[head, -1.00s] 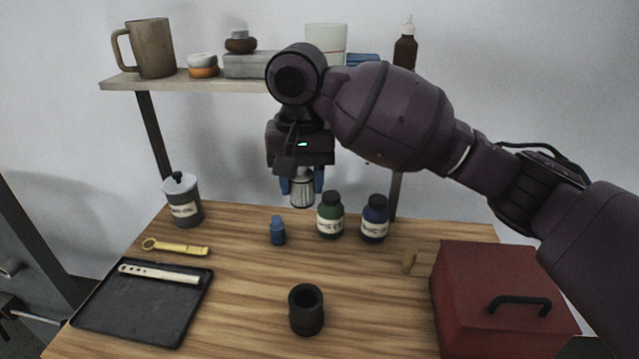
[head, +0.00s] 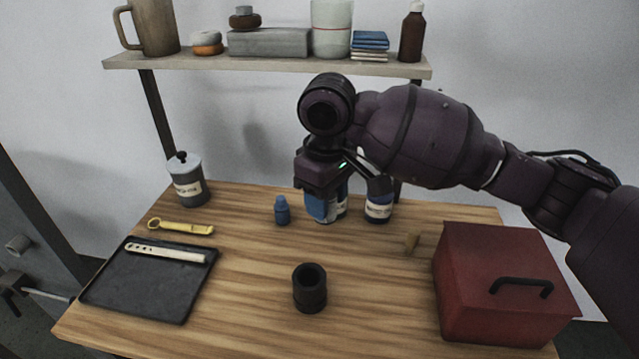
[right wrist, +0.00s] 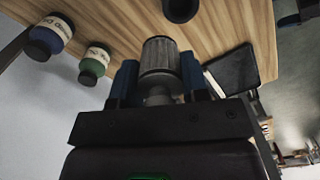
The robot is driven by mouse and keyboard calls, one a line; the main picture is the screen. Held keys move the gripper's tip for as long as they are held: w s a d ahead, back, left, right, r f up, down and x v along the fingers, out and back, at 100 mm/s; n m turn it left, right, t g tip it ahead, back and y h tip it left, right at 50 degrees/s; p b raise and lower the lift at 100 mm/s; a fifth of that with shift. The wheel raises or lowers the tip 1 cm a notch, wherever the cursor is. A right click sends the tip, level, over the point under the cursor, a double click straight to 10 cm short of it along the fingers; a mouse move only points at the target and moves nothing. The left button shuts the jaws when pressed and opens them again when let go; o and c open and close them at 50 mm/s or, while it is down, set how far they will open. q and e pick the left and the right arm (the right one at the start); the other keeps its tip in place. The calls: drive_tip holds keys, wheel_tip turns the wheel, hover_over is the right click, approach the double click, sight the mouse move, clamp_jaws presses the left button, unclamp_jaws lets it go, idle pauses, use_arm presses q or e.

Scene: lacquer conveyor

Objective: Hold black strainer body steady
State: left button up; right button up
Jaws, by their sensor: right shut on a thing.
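The black strainer body (head: 310,290) stands upright on the wooden table near its front middle, with its dark open top facing up. It also shows at the top edge of the right wrist view (right wrist: 181,8). My right gripper (head: 324,210) has blue fingers and is shut on a grey ribbed cylinder (right wrist: 160,62), which looks like a filter element. The gripper is behind the strainer body and apart from it. In the head view the held cylinder is mostly hidden by the fingers. My left gripper is not in view.
A black tray (head: 145,293) with a pale strip lies left, a yellow wrench (head: 180,227) behind it. Blue (head: 379,208) and green (right wrist: 95,62) bottles stand near the gripper. A red toolbox (head: 505,290) stands right. The table around the strainer body is clear.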

drive_tip(key=f+n, duration=0.1)
drive_tip(key=n, duration=0.1)
drive_tip(key=s+d+f+n, duration=0.1)
drive_tip(key=f+n, duration=0.1)
drive_tip(key=d+f+n, duration=0.1)
drive_tip(key=n, duration=0.2)
drive_tip(key=shift+s+d+f, duration=0.15)
drive_tip(key=shift+s+f, duration=0.05)
drive_tip(key=shift+f, duration=0.15)
